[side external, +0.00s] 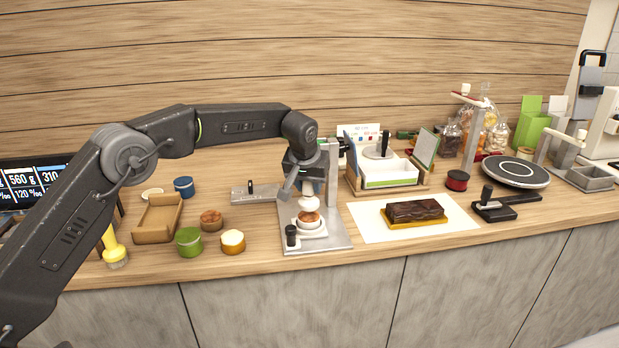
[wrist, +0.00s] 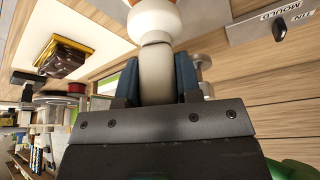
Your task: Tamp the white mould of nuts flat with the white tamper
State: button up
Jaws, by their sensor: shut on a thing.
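My gripper (side external: 309,186) is shut on the white tamper (side external: 308,203) and holds it upright over the metal stand. In the wrist view the tamper's pale handle (wrist: 155,70) sits between my two blue fingers. The white mould (side external: 309,233) stands on the stand's base plate, directly below the tamper. Brown nuts (side external: 309,216) show at the mould's top. The tamper's face is at or just above the nuts; I cannot tell whether they touch. The mould is not clearly visible in the wrist view.
The metal stand (side external: 335,240) has an upright post behind and a black knob (side external: 291,236) in front. Green (side external: 189,242), brown and yellow round pots stand left, near a wooden tray (side external: 157,220). A chocolate block (side external: 414,211) lies on white paper at right.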

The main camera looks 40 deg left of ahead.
aim_at(310, 195)
jog(key=shift+f, duration=0.1)
dwell(0.3)
jog(key=shift+f, duration=0.65)
jog(key=shift+f, duration=0.9)
dwell(0.7)
jog(key=shift+r, duration=1.5)
jog(key=shift+f, duration=0.1)
jog(key=shift+f, duration=0.5)
jog(key=shift+f, duration=1)
jog(key=shift+r, duration=0.1)
